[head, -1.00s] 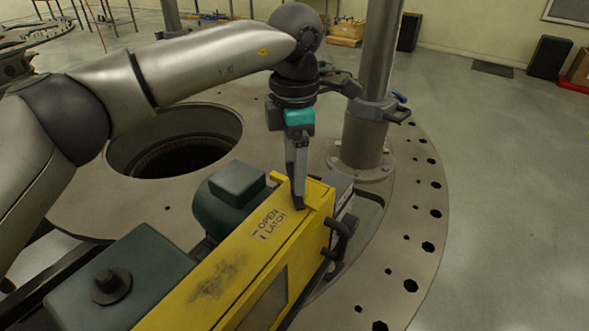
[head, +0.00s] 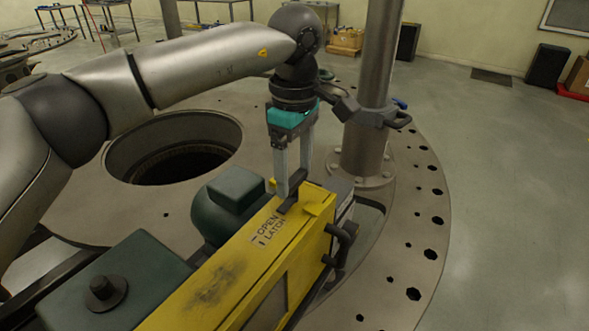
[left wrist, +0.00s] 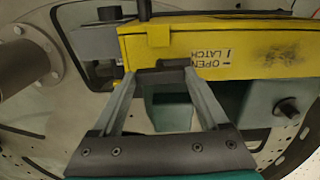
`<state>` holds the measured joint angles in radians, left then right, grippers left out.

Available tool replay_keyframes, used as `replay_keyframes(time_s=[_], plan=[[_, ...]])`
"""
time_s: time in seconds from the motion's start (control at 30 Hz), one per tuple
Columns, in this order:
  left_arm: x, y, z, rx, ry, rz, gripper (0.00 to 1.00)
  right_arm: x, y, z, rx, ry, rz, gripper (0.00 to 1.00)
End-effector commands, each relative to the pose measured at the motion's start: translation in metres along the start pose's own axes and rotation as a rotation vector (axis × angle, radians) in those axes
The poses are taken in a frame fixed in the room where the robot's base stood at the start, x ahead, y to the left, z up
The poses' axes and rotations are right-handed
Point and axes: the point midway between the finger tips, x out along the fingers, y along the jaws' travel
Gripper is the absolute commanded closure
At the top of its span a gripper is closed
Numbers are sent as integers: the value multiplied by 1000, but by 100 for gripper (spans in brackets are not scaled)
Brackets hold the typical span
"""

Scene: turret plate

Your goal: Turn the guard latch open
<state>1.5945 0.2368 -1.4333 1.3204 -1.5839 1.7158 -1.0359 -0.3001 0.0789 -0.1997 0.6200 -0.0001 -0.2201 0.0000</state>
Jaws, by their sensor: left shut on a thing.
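The yellow guard (head: 215,285) lies lengthwise in the lower middle of the head view, with an "OPEN LATCH" label (head: 268,230) near its far end. It also spans the upper right of the left wrist view (left wrist: 260,50). My left gripper (head: 292,194) points down at the guard's far end, with a finger on each side of a dark latch bar (head: 291,205). It is shut on this latch. In the left wrist view the fingertips (left wrist: 163,75) meet the dark bar at the guard's edge; the fingers partly hide it. My right gripper is not in view.
A green motor housing (head: 232,200) sits against the guard's left side. A dark handle (head: 342,240) sticks out on its right. A round hole (head: 175,150) opens behind left.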

Motion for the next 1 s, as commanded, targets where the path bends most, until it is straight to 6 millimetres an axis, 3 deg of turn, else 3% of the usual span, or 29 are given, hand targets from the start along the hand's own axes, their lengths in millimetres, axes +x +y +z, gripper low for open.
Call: replay_keyframes(time_s=[0.67,0.7,0.87,1.0], plan=[[-1,0,0,59,0,3,78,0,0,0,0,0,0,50],[-1,0,0,59,0,3,18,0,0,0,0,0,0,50],[-1,0,0,57,0,2,0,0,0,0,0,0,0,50],[0,0,0,56,0,1,0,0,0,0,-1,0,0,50]])
